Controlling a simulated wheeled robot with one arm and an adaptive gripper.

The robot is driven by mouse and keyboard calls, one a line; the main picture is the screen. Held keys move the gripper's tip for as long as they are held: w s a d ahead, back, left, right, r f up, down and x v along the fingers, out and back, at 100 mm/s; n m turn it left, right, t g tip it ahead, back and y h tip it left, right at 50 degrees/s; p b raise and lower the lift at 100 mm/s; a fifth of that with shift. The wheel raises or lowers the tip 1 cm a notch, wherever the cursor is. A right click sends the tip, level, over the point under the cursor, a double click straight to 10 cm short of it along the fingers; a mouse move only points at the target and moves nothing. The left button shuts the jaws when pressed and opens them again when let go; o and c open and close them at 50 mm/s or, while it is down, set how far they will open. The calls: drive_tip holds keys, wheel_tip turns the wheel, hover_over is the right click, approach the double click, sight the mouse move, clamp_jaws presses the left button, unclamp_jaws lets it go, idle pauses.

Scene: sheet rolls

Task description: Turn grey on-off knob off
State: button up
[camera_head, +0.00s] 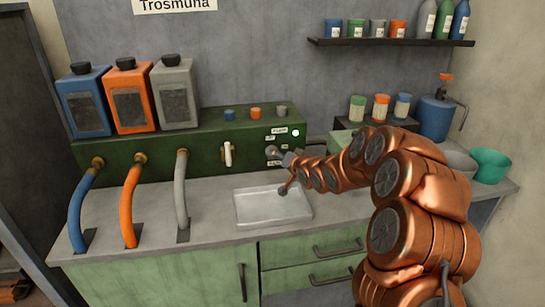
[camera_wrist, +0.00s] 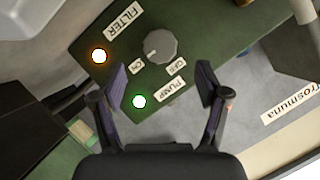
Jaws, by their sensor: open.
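The grey round knob (camera_wrist: 160,47) is on the green panel (camera_wrist: 220,20) in the wrist view, ahead of my gripper (camera_wrist: 161,67). A small pale mark on its face points down-left, towards the ON label (camera_wrist: 136,67). The OFF label (camera_wrist: 178,66) is on the other side. My gripper is open, with its fingers apart and nothing held between them. In the head view my gripper (camera_head: 285,157) is close to the front of the green unit (camera_head: 205,154) and partly hides the knob; contact cannot be told.
A green lamp (camera_wrist: 139,101) glows by the PUMP label (camera_wrist: 170,91), and an orange lamp (camera_wrist: 99,56) by the FILTER label (camera_wrist: 123,19). A white handle (camera_head: 228,154) is left of my gripper. A shallow sink (camera_head: 272,207) lies below. Hoses (camera_head: 133,205) stand at left.

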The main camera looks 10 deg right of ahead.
sight(272, 158)
drive_tip(key=shift+p+x, duration=0.9)
drive_tip(key=shift+x, duration=3.35)
drive_tip(key=shift+d+r, duration=0.1)
drive_tip(key=shift+r, duration=0.05)
drive_tip(key=shift+c, duration=0.4)
drive_tip(key=c, duration=1.1)
